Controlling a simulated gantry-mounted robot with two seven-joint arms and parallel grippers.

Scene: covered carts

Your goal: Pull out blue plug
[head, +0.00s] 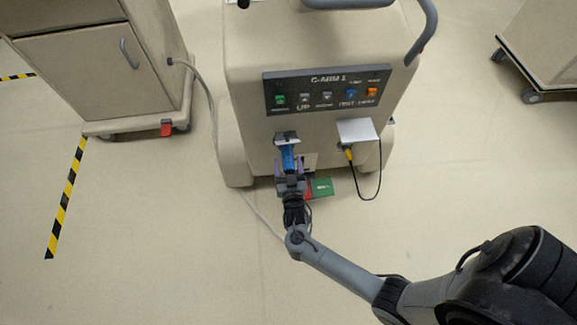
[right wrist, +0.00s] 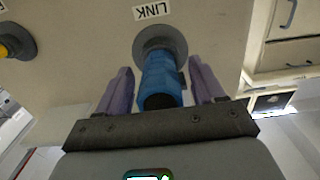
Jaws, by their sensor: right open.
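The blue plug (head: 288,158) sits in a socket on the front of the beige cart, below its dark button panel. In the right wrist view the blue plug (right wrist: 161,82) stands in a round grey socket (right wrist: 160,44) under a "LINK" label. My right gripper (head: 290,178) is at the plug. In the right wrist view its two purple fingers (right wrist: 160,88) stand on either side of the plug, with gaps between them and it. The gripper is open. My left gripper is not in view.
A yellow plug (head: 348,155) with a black looping cable is to the right, under a pale flap (head: 357,131). A green block (head: 322,187) and a red piece are low beside my gripper. A cabinet (head: 95,70) stands at the left, its grey cable running along the floor.

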